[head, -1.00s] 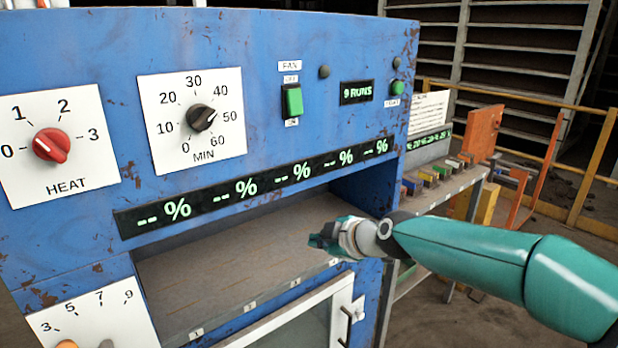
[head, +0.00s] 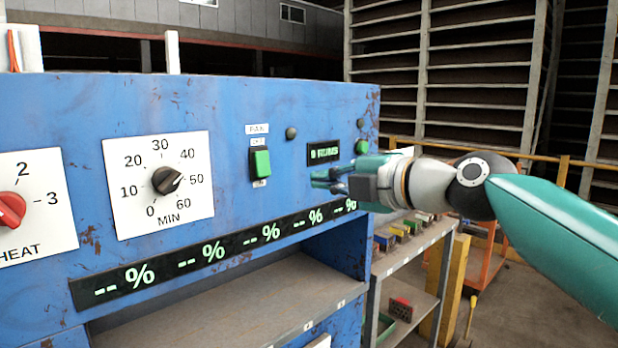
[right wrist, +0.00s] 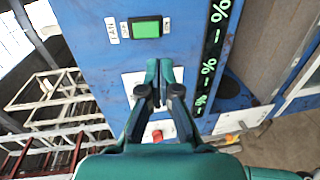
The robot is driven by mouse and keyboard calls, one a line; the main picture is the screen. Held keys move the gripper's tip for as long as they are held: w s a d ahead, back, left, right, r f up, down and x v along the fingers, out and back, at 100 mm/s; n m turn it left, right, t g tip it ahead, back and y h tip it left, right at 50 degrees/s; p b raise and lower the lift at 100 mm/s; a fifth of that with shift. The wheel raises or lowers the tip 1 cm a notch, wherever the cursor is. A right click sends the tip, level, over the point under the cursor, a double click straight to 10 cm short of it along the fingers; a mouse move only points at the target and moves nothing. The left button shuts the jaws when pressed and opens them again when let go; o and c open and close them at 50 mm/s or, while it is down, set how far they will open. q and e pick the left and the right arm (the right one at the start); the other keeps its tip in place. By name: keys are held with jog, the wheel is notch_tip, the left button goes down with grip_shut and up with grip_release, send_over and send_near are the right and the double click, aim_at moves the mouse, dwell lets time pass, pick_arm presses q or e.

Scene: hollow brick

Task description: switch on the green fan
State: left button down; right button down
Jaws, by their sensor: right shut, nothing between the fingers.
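The green fan switch (head: 260,163) is a rocker in a dark frame on the blue panel, with a FAN label (head: 257,129) above it and small labels at its top and bottom. It also shows near the top of the right wrist view (right wrist: 145,28). My right gripper (head: 318,179) is shut and empty, to the right of the switch and a little lower, in front of the panel and apart from the switch. In the right wrist view its closed fingertips (right wrist: 160,64) lie just below the switch. My left gripper is not in view.
The panel bears a MIN dial (head: 167,180), a red HEAT dial (head: 10,209), a dark round lamp (head: 291,133), a small display (head: 323,153), a green round button (head: 361,147) and a percent strip (head: 213,250). A shelf with coloured blocks (head: 402,229) stands at right.

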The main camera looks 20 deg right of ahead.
aim_at(262, 164)
jog(key=p+x, duration=0.5)
jog(key=x, duration=0.8)
jog(key=shift+w, duration=0.1)
